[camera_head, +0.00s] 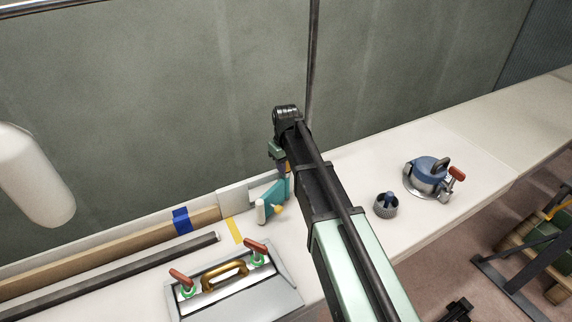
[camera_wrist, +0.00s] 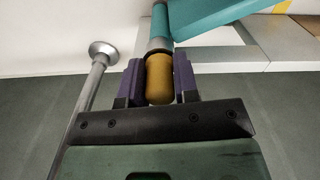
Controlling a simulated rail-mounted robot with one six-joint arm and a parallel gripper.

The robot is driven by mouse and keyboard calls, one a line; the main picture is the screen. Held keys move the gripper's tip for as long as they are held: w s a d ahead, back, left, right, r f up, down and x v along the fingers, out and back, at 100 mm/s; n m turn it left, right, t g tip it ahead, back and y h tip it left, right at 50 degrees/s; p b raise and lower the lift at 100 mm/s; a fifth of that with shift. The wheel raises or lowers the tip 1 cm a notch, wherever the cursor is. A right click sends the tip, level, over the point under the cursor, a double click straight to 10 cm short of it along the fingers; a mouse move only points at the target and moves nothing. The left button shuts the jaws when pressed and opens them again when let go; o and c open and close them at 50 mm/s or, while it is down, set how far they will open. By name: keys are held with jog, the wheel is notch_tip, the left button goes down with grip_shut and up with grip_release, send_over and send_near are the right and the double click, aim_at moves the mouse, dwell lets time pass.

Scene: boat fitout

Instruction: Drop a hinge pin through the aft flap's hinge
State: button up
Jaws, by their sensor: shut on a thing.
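In the wrist view, my gripper (camera_wrist: 159,84) is shut on an ochre, rounded grip (camera_wrist: 159,78), which looks like the hinge pin's head. A grey cylinder (camera_wrist: 158,45) lies in line just beyond it, by a teal flap-like part (camera_wrist: 205,18). I cannot tell whether the grey cylinder is the pin's shank or a hinge barrel, or whether the pin is inside a hinge. In the head view, my gripper (camera_head: 281,163) is over the bench beside the teal part (camera_head: 276,193); my arm partly hides this spot.
A plate with a brass handle (camera_head: 225,274) and red-handled clamps lies in front. A knurled pot (camera_head: 386,206) and a blue-topped metal fitting (camera_head: 427,175) stand to the right. In the wrist view, a flanged metal post (camera_wrist: 99,65) rises close to my gripper's left. The far-right bench is clear.

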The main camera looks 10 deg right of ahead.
jog(key=o, duration=1)
notch_tip(320, 180, up, 11)
jog(key=p, duration=1.1)
jog(key=shift+r, duration=0.1)
jog(key=shift+f, duration=0.2)
jog(key=s+m, duration=0.4)
jog(key=s, duration=1.8)
jog(key=shift+s, duration=0.1)
